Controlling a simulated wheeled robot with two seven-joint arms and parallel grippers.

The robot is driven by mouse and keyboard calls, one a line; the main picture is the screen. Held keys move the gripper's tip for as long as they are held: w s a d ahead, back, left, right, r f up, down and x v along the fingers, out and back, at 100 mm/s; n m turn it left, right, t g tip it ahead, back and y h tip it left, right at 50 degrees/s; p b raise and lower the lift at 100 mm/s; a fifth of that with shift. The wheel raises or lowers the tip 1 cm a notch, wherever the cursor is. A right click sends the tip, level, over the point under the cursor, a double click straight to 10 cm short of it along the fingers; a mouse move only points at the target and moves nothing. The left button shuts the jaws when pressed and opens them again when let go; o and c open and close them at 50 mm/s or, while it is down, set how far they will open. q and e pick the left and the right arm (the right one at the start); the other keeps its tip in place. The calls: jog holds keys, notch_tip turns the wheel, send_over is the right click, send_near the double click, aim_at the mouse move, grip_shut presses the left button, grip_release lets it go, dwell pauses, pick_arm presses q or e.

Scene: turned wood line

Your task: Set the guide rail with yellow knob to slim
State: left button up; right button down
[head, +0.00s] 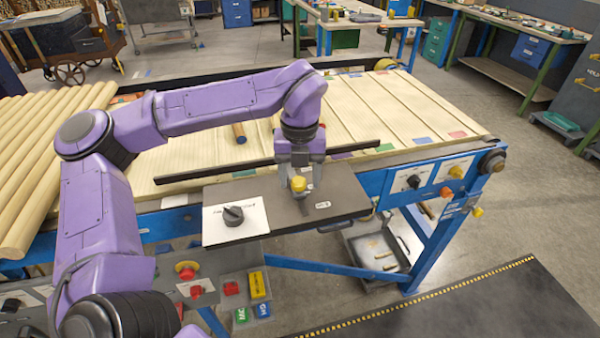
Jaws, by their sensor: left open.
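The yellow knob (299,184) sits on a dark panel (340,195) at the front edge of the line. The dark guide rail (220,170) lies across the pale wooden slats, just behind the panel. My left gripper (300,178) points down at the knob, open, with its fingers on either side of it. I cannot tell whether they touch it. The gripper hides part of the rail. Small coloured patches, including green (385,147), blue (422,140) and red (457,134), mark the slats; no word "slim" is readable. My right gripper is not in view.
A black rotary knob (233,214) on a white plate stands left of the yellow knob. A blue panel with another black knob (414,181) and orange buttons is at the right. Wooden rods (40,150) lie at the left. A grey bin (378,250) sits below.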

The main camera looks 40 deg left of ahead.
pick_arm(q)
jog(key=shift+s+r, duration=0.15)
jog(key=shift+s, duration=0.15)
jog(key=shift+s+r, duration=0.1)
jog(key=shift+s, duration=0.05)
jog(key=c, duration=0.3)
grip_shut()
jog(key=shift+w+a, duration=0.15)
jog(key=shift+w, duration=0.1)
jog(key=p, duration=0.2)
send_over(290, 169)
